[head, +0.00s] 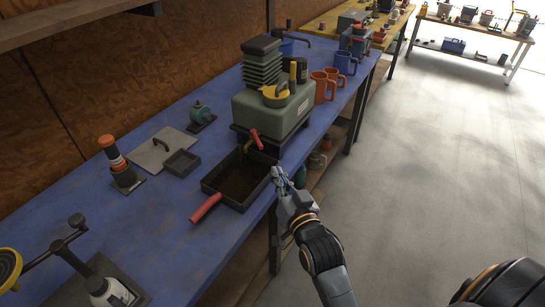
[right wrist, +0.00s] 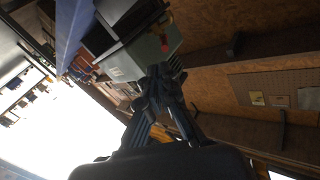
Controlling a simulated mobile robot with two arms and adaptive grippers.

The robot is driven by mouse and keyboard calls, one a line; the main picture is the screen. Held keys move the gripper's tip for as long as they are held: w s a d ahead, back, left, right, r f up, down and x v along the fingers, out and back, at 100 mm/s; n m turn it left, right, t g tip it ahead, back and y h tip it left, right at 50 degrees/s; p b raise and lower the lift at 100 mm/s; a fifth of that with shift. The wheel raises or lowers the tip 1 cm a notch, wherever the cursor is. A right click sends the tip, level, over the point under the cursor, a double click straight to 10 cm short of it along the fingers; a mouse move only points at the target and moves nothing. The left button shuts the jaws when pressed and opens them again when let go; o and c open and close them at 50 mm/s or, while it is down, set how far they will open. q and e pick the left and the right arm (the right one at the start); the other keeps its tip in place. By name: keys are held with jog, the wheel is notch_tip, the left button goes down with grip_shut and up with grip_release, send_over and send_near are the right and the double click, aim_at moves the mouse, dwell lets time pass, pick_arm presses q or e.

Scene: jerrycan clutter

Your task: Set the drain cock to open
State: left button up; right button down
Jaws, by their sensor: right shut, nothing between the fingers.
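A green tank (head: 268,108) with a black bellows-like top stands on a dark stand on the blue bench. A drain cock with a red lever (head: 255,138) and a brass-coloured spout sits low on its front, above a dark open tray (head: 238,202). The lever slants up and left from the cock; I cannot tell its set position. My right gripper (head: 279,173) is shut and empty, just right of the tray and apart from the lever. In the right wrist view, the gripper (right wrist: 158,70) shows before the green tank (right wrist: 146,56). My left gripper is not visible.
Red mugs (head: 322,86) and a blue mug (head: 344,63) stand right of the tank. A red-and-black cylinder (head: 111,152) and grey plate (head: 160,149) are left. Grey floor (head: 430,170) is open at right.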

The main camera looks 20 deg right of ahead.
jog(key=d+r+m+g+y+p, duration=0.1)
jog(key=d+r+m+y+p, duration=0.2)
jog(key=d+r+m+p, duration=0.3)
jog(key=p, duration=0.4)
send_near(257, 139)
jog(key=w+d+r, duration=0.2)
jog(key=w+d, duration=0.2)
jog(key=w, duration=0.1)
jog(key=a+f, duration=0.1)
jog(key=w+a+f, duration=0.1)
jog(key=a, duration=0.1)
jog(key=shift+f, duration=0.1)
